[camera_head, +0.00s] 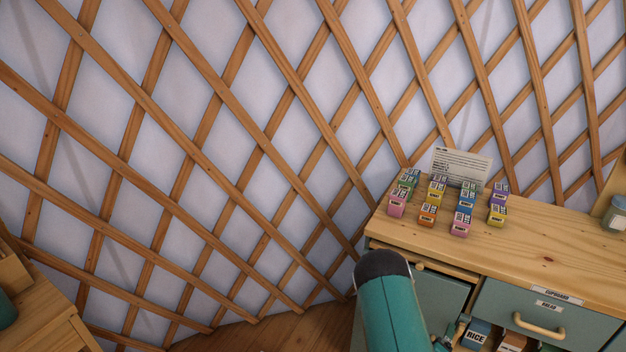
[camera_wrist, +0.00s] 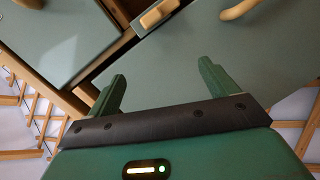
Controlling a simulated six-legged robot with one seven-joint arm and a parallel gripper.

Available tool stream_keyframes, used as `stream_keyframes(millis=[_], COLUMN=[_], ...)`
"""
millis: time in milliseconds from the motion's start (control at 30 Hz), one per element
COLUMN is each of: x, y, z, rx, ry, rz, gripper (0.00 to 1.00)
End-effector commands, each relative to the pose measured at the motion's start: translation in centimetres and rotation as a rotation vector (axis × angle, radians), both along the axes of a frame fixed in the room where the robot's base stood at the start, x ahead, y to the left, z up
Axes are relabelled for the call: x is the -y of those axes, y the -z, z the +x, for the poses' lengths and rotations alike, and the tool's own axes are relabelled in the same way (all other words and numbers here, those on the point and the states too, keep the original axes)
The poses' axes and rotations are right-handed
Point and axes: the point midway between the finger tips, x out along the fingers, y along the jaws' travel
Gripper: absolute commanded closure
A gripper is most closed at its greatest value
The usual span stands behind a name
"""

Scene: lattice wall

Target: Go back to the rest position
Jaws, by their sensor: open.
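My gripper (camera_wrist: 160,85) shows in the wrist view with its two green fingers apart and nothing between them. Its fingers point toward a grey-green panel (camera_wrist: 225,58) of the cupboard; I cannot tell whether they touch it. In the head view my green arm rises at the bottom centre, in front of the wooden cupboard (camera_head: 560,236). The gripper itself is not clear in the head view.
Several small coloured boxes (camera_head: 428,214) stand on the cupboard top before a white card (camera_head: 461,166). A jar (camera_head: 615,214) stands at the right. A drawer (camera_head: 540,316) has a wooden handle. Boxes, one marked RICE (camera_head: 477,334), show below. A lattice wall (camera_head: 220,150) stands behind.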

Motion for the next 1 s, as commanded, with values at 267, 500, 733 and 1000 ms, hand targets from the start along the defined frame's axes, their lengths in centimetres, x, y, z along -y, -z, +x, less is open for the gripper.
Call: stream_keyframes(millis=[267,500,733,1000], x=[-3.6,-8.1,-12.8,-18.3], y=[-6.8,-13.4,-20.4,-28.6], z=[5.2,7.4,7.3,4.2], rx=[0.045,0.044,0.013,-0.063], ry=[0.057,0.066,0.051,0.022], rz=[0.343,0.612,0.833,1.029], gripper=[0.15,0.15,0.15,0.15])
